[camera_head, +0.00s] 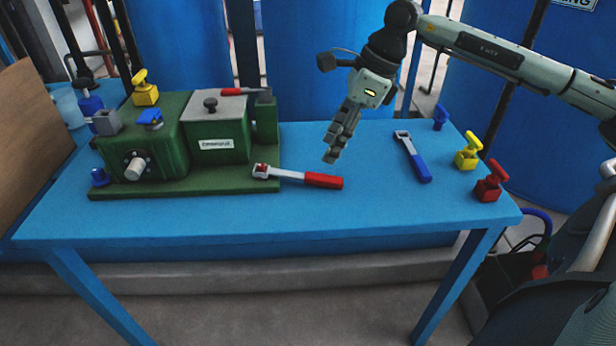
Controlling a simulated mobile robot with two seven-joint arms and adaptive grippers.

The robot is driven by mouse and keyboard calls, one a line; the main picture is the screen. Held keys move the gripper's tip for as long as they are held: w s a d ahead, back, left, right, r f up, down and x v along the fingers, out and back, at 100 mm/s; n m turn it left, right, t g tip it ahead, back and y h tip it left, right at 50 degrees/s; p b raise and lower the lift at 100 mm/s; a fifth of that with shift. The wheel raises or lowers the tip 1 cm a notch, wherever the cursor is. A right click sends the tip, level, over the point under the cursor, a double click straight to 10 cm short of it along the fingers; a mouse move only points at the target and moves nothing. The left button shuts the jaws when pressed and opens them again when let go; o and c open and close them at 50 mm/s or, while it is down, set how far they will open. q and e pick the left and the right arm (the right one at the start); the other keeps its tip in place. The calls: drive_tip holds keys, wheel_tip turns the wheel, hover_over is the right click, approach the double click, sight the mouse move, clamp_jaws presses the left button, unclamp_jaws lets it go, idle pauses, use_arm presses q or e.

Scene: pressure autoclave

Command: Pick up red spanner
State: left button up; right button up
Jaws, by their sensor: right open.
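The red spanner (322,180) has a red handle and a silver head. It lies on the blue table, its head at the front right edge of the green autoclave's base and its handle pointing right. My right gripper (331,157) reaches in from the upper right and points down, above or just behind the red handle. It holds nothing. The fingers are seen edge-on, and I cannot tell the exact height gap to the handle. My left gripper is not in view.
The green autoclave (215,143) fills the table's left part, with another red-handled tool (232,91) on top. A blue-handled spanner (417,165) lies to the right. Blue, yellow (467,152) and red (491,183) valve pieces stand at the right edge. The front table strip is clear.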

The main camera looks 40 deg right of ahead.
sight(316, 176)
drive_tip(key=shift+p+x, duration=0.5)
drive_tip(key=shift+x, duration=3.5)
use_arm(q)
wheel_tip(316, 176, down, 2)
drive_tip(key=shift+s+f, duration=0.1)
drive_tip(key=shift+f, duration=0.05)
use_arm(e)
drive_tip(key=shift+s, duration=0.15)
clamp_jaws()
